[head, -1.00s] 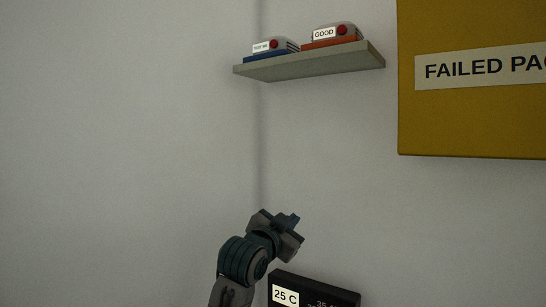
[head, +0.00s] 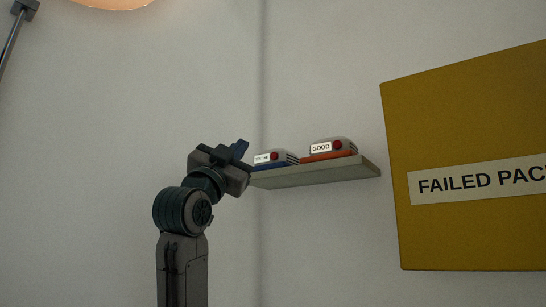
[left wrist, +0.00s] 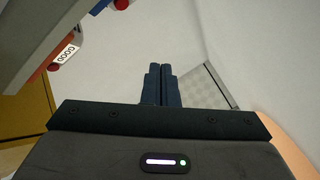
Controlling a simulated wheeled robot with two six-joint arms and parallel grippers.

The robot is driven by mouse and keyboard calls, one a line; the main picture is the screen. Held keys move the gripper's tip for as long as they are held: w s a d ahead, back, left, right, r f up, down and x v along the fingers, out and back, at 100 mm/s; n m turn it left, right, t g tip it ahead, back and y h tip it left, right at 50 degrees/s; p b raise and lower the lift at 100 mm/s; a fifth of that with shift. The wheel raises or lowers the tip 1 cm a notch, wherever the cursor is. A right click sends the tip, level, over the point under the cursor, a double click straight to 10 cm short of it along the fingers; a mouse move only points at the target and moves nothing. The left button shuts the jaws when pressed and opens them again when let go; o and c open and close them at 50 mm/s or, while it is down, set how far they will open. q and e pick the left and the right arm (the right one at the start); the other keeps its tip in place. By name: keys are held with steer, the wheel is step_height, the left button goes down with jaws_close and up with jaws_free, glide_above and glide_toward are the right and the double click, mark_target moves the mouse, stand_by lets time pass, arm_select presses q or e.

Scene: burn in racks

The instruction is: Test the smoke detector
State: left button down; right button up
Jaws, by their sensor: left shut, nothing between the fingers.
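Two grey smoke detectors with red buttons stand on a small wall shelf (head: 318,176). The left detector (head: 285,155) has a blue base and a white label that seems to read TEST ME. The right detector (head: 342,143) has an orange base and a GOOD label; it also shows at the upper left of the left wrist view (left wrist: 74,40). My left gripper (head: 241,149) is at shelf height, just left of the blue-based detector in the head view. In the left wrist view its fingers (left wrist: 159,68) are together and empty. I cannot tell whether it touches anything. My right gripper is out of view.
A yellow box (head: 470,110) marked FAILED PAC... is on the wall right of the shelf. A glowing orange lamp (head: 115,2) is at the top left. Bare wall is open left of the shelf.

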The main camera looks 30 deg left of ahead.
mark_target(274, 156)
arm_select(q)
steer(key=shift+s+r, duration=0.15)
steer(key=shift+r, duration=0.15)
steer(key=shift+w+d+p, duration=0.2)
steer(key=shift+w+p, duration=0.25)
steer(key=shift+w, duration=1.75)
steer(key=shift+w+d+p, duration=0.15)
steer(key=shift+w+p, duration=0.3)
steer(key=shift+w, duration=1.75)
steer(key=shift+w, duration=0.1)
